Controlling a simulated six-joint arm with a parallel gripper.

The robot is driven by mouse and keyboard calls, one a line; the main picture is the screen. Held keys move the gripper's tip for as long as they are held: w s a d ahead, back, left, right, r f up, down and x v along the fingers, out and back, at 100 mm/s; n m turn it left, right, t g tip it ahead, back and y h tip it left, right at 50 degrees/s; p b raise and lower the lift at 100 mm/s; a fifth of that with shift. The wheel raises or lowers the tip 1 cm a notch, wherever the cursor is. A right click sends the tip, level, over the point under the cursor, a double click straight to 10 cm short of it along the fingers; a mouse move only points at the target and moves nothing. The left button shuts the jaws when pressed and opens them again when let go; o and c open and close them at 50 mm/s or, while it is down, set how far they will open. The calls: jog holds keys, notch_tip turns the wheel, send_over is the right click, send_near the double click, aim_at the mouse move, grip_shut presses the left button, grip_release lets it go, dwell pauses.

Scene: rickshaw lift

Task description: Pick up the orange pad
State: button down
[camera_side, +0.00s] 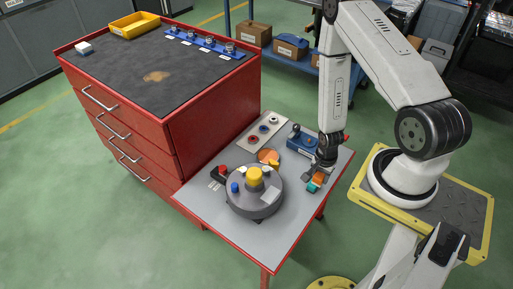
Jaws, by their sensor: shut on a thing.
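The orange pad (319,177) is a small orange block near the right edge of the grey-topped table. My gripper (319,173) points down over it, with its fingertips shut on it. The fingers and the small size hide much of the pad, and I cannot tell whether it is clear of the surface. A teal piece (313,187) is right beside the pad, on its near side.
On the table (226,208) stand a grey round fixture with a yellow top (254,190), an orange disc (268,156), a blue device (301,139) and a plate with coloured rings (264,131). A red drawer cabinet (180,120) adjoins at left.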

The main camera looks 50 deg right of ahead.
jog(key=shift+s+a+r, duration=0.2)
jog(key=shift+s+r, duration=0.05)
jog(key=shift+s, duration=0.25)
jog(key=c, duration=1)
grip_release()
jog(key=shift+c, duration=0.2)
jog(key=c, duration=0.3)
